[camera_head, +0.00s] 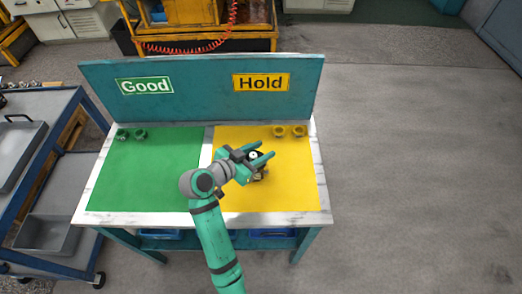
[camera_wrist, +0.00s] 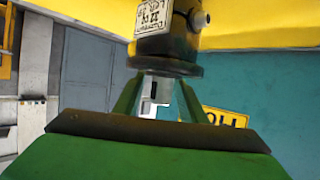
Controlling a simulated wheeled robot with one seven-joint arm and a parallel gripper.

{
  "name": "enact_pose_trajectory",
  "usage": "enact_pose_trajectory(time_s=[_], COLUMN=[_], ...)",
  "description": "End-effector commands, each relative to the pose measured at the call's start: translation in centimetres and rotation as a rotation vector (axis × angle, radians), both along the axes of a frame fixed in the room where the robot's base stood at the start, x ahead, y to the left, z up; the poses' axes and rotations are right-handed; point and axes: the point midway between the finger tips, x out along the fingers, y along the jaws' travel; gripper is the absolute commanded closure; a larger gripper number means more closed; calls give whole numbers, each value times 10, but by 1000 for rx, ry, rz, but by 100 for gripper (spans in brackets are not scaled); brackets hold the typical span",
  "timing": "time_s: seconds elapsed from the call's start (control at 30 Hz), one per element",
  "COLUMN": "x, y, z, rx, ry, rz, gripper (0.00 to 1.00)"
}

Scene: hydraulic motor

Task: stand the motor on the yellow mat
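The motor (camera_head: 260,173) is over the yellow mat (camera_head: 295,190) in the head view, partly hidden by my gripper. In the wrist view, which is upside down, the motor (camera_wrist: 168,45) shows a dark body with a white label, a round flange and a pale shaft. It looks upright, shaft up; its base is out of that view, so I cannot see its contact with the mat. My gripper (camera_head: 268,148) is open, its two green fingers on either side of the shaft with gaps visible. The fingers (camera_wrist: 160,85) also show in the wrist view.
The green mat (camera_head: 140,180) lies left of a white strip. Two green fittings (camera_head: 131,134) and two yellow fittings (camera_head: 289,131) sit near the teal back panel (camera_head: 205,98), which carries Good and Hold signs. A blue cart (camera_head: 45,160) stands at left. The front yellow area is clear.

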Motion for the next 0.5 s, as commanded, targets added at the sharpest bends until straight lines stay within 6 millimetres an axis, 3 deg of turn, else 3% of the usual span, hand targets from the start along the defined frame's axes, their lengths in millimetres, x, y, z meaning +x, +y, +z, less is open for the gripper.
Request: enact_pose_trajectory(time_s=[0.27, 0.5], x=[-6, -35], y=[6, 36], z=[6, 23], rx=[-1, 0], ry=[-2, -2], rz=[2, 4], gripper=[63, 63])
